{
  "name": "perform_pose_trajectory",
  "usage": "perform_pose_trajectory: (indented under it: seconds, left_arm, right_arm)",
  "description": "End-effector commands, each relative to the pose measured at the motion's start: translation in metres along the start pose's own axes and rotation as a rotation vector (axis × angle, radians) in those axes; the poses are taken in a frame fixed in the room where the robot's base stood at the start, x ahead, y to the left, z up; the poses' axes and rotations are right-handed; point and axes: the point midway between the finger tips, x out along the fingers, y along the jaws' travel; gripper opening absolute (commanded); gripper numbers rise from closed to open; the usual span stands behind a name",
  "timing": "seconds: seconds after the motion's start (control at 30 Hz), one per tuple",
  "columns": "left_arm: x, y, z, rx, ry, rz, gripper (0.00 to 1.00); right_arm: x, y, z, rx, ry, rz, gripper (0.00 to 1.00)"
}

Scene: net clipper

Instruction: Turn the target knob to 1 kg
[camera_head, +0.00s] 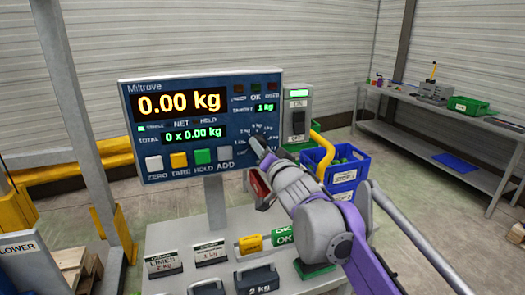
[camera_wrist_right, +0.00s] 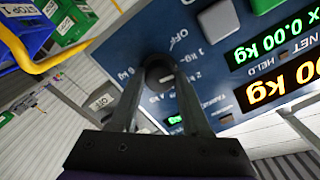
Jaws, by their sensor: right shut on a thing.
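The target knob (camera_wrist_right: 158,70) is a dark round dial on the blue panel of the scale display (camera_head: 190,90), with weight marks around it. My right gripper (camera_head: 262,150) reaches it at the panel's lower right, and its fingers (camera_wrist_right: 160,72) are shut on the knob in the right wrist view. The target readout (camera_head: 265,107) shows 1 kg in green. The main readout (camera_head: 180,103) shows 0.00 kg and the total shows 0 x 0.00 kg. The knob's pointer is hidden by the fingers. My left gripper is not in view.
Below the display, a bench (camera_head: 220,273) holds labelled weights and signs, including a dark 2 kg block (camera_head: 257,280). Blue crates (camera_head: 340,168) and a yellow curved rail (camera_head: 323,150) stand just right of the panel. A grey workbench (camera_head: 440,135) is at the far right.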

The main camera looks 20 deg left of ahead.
Motion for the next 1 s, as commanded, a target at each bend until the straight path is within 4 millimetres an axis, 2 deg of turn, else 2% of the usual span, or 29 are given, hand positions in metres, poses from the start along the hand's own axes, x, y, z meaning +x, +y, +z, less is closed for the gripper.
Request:
perform_pose_trajectory:
  seconds: [0.27, 0.3, 0.43, 0.77, 0.87, 1.0]
  left_arm:
    - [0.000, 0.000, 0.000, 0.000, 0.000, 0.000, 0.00]
    - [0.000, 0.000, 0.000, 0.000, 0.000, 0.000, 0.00]
    - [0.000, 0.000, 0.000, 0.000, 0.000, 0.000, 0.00]
    - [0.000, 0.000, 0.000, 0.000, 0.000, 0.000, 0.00]
    - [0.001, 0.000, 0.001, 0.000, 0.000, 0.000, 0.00]
    - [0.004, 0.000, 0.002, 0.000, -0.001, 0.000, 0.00]
  right_arm:
    - [0.001, -0.002, -0.001, 0.000, 0.001, -0.005, 0.00]
    - [0.001, -0.002, -0.001, 0.000, 0.001, -0.005, 0.52]
    - [0.001, -0.001, -0.001, 0.000, 0.001, -0.003, 0.75]
    - [-0.001, -0.001, 0.000, -0.001, 0.000, -0.001, 0.76]
    - [-0.007, 0.000, 0.000, -0.001, 0.000, -0.001, 0.76]
    - [-0.028, 0.000, 0.000, -0.001, 0.000, -0.001, 0.76]
